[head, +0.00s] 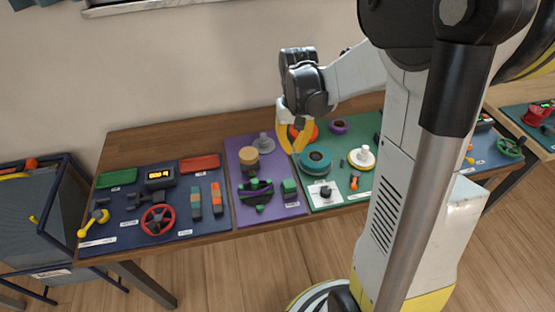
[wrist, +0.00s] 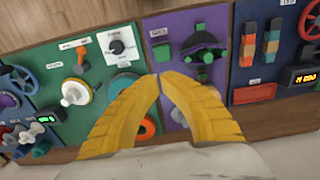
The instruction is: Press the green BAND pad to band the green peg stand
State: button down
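The green BAND pad (head: 289,187) is a small green block on the right part of the purple mat (head: 272,211), with a white label in front of it. It also shows in the wrist view (wrist: 162,53), just beyond my fingertips. The peg stand (head: 256,194), dark with green pegs and a purple band-like part, is left of the pad; it shows in the wrist view (wrist: 203,47) right of the pad. My gripper (head: 293,151) has yellow fingers whose tips meet, with nothing seen between them (wrist: 160,75). It hangs above the mats, behind the pad and apart from it.
A tan cylinder (head: 249,158) and a grey knobbed piece (head: 263,143) stand behind the peg stand. The green mat at right holds a teal ring (head: 315,159), a dial (head: 325,193) and a cream disc (head: 361,159). A red handwheel (head: 158,219) is at left.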

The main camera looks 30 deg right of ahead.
aim_at(291, 182)
jog(key=shift+d+f, duration=0.1)
jog(key=shift+f, duration=0.05)
notch_tip(291, 182, down, 14)
jog(key=b, duration=0.5)
dwell(0.3)
jog(key=shift+f+b, duration=1)
jog(key=shift+b, duration=0.2)
jog(key=shift+r, duration=0.1)
notch_tip(291, 182, up, 14)
jog(key=p, duration=0.6)
jog(key=shift+p, duration=0.35)
